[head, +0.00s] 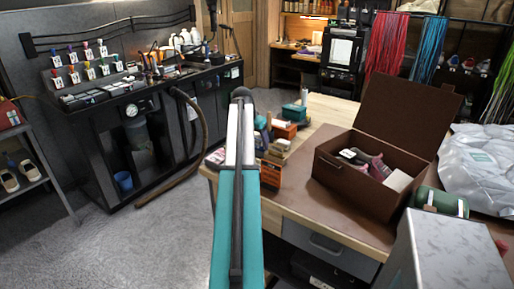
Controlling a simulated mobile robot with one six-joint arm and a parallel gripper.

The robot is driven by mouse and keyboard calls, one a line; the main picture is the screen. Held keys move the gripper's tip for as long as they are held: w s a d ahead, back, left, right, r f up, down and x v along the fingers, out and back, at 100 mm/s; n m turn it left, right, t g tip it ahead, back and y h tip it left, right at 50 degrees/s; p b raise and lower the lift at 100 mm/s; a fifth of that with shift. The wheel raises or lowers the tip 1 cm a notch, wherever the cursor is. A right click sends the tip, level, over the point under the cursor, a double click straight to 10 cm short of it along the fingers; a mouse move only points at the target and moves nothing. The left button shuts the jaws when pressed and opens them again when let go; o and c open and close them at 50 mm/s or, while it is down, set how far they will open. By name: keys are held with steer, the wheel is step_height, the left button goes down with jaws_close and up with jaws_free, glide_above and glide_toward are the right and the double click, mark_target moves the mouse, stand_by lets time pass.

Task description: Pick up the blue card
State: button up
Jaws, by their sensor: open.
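No plain blue card can be made out with certainty. Several small white tags with coloured tops, some of them bluish, stand on a dark rack (84,68) at the back left of the black workbench. They are too small to read. My teal and white arm rises from the bottom centre to a dark joint, well apart from the rack in the picture. My gripper cannot be seen, and the arm hides part of the floor and table edge behind it.
The black workbench (90,140) has a hose (196,125) trailing onto the floor. A shoe shelf (45,185) stands far left. Grey floor (140,240) between is clear.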

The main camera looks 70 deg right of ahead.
steer(key=c, duration=0.8)
steer(key=shift+o, duration=0.2)
steer(key=shift+r, duration=0.1)
steer(key=shift+r+b, duration=0.9)
steer(key=shift+r, duration=4.05)
